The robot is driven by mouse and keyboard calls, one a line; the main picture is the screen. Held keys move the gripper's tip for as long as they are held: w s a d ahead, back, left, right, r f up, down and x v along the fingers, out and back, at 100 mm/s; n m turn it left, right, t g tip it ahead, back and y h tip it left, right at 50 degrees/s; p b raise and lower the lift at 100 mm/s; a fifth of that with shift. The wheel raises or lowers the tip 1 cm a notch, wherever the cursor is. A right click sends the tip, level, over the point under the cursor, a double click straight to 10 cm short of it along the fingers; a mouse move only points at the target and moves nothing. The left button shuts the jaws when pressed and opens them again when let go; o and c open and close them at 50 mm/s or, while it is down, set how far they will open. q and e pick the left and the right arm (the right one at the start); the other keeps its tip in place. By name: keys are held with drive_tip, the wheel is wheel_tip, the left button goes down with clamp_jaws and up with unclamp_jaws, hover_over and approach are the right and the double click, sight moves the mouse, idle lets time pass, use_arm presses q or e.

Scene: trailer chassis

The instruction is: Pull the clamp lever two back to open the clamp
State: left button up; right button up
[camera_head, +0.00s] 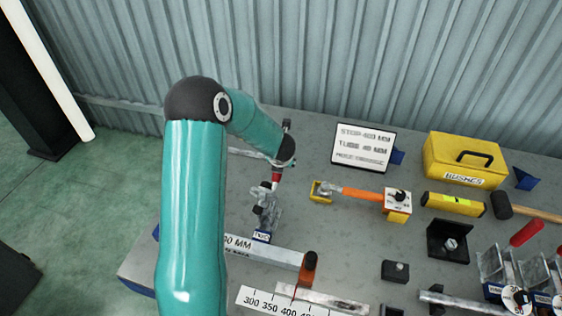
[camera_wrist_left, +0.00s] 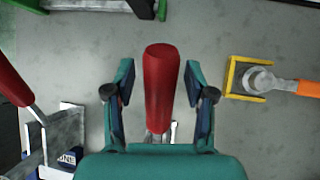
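A metal toggle clamp (camera_head: 265,212) with a small blue-edged label stands on the bench below my left wrist in the head view. A red lever handle (camera_head: 276,177) shows at its top. In the left wrist view a red handle (camera_wrist_left: 161,85) stands between the two fingers of my left gripper (camera_wrist_left: 160,72). The fingers are spread, with a visible gap on each side of the handle. The handle's lower end and its clamp are mostly hidden by the gripper body. My right gripper is not in view.
A second red handle (camera_wrist_left: 14,82) with a metal clamp (camera_wrist_left: 65,135) is at the left in the wrist view. An orange-handled tool (camera_head: 362,193) with a yellow bracket (camera_head: 320,196) lies to the right. A yellow box (camera_head: 463,158) and a sign stand behind.

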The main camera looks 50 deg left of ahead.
use_arm(q)
drive_tip(key=shift+s+d+r, duration=0.1)
drive_tip(key=shift+r, duration=0.1)
drive_tip(key=v, duration=1.1)
drive_tip(key=shift+d+r, duration=0.25)
drive_tip(key=shift+r, duration=0.05)
drive_tip(key=shift+f, duration=0.1)
